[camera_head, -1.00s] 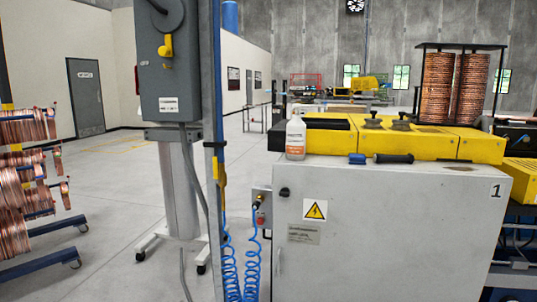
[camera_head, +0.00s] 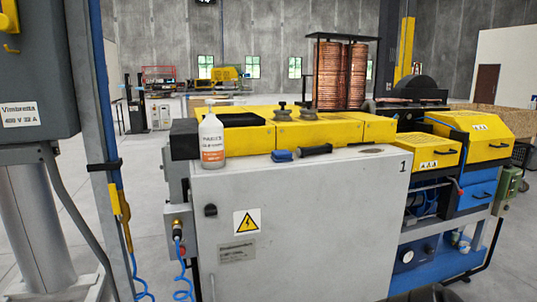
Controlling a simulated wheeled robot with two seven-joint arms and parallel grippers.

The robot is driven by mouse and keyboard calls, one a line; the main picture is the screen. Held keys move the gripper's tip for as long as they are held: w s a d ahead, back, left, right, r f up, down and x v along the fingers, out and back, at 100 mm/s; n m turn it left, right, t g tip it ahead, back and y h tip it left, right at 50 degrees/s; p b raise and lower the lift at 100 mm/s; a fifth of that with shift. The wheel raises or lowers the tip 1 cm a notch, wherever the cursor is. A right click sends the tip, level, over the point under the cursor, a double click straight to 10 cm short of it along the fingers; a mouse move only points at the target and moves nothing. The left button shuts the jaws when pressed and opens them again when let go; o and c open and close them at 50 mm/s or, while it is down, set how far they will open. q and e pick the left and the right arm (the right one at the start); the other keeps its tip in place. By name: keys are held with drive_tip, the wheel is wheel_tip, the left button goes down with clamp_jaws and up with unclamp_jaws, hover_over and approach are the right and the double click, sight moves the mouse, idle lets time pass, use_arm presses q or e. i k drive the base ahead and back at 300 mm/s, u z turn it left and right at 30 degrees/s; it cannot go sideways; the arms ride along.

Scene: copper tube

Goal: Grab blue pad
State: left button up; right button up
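A small blue pad (camera_head: 281,156) lies on the top front edge of the grey cabinet (camera_head: 300,225). It sits between a white bottle (camera_head: 212,140) with an orange label on its left and a black-handled tool (camera_head: 316,150) on its right. The pad and the tool handle are close together; I cannot tell if they touch. Neither of my grippers shows in the head view.
Yellow machine covers (camera_head: 330,130) with two dark knobs stand behind the pad. A blue post (camera_head: 97,150) and a grey electrical box (camera_head: 35,75) stand at the left. Coiled blue hoses (camera_head: 182,285) hang beside the cabinet. Copper coils (camera_head: 342,75) stand behind.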

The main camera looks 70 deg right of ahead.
sight(277, 156)
drive_tip(key=z, duration=0.7)
drive_tip(key=i, duration=0.85)
drive_tip(key=z, duration=0.95)
